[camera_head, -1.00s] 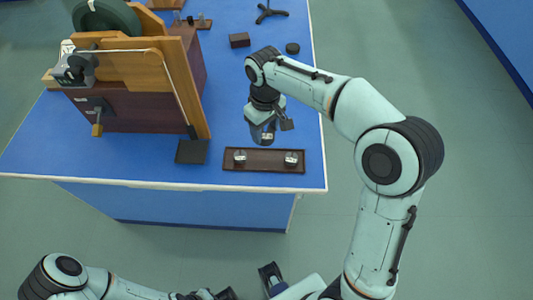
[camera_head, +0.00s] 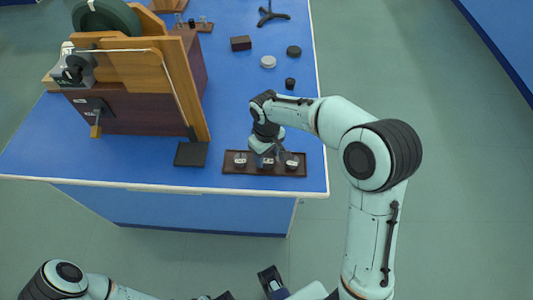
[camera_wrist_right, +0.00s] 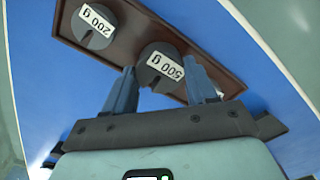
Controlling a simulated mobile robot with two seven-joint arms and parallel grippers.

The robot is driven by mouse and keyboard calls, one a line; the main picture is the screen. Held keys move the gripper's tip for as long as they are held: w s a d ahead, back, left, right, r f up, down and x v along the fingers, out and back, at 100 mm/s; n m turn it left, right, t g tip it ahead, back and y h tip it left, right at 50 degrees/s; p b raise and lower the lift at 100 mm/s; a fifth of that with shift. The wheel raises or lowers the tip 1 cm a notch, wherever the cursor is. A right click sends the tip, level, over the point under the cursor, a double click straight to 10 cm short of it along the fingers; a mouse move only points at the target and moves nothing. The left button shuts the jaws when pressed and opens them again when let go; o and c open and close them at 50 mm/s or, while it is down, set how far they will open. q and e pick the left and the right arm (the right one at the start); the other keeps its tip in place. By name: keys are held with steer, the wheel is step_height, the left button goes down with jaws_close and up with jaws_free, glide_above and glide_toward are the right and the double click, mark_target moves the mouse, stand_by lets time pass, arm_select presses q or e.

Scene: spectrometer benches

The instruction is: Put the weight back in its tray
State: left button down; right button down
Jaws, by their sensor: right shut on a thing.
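The weight tray (camera_head: 230,170) is a long dark brown board near the front edge of the blue bench; it also shows in the right wrist view (camera_wrist_right: 140,25). My right gripper (camera_head: 267,163) is over its middle. In the right wrist view my gripper (camera_wrist_right: 161,92) has its blue fingers either side of the dark round weight labelled 500 g (camera_wrist_right: 160,62) and is shut on it. The weight is at the tray's middle; whether it touches the tray I cannot tell. The 200 g weight (camera_wrist_right: 94,27) sits beside it. In the head view weights stand at the tray's left (camera_head: 240,159) and right (camera_head: 291,161).
A wooden spectrometer (camera_head: 140,90) and a dark square pad (camera_head: 190,154) stand left of the tray. Farther back are a brown box (camera_head: 240,43), a grey disc (camera_head: 268,62), a dark disc (camera_head: 293,51) and a small black cylinder (camera_head: 290,84). My left arm is partly cut off below.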

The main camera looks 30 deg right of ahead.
mark_target(266, 157)
steer(key=shift+f, duration=0.15)
steer(key=shift+c, duration=1.7)
jaws_free()
step_height(266, 157, up, 12)
steer(key=p, duration=0.1)
steer(key=shift+r+p, duration=0.2)
steer(key=shift+p, duration=0.15)
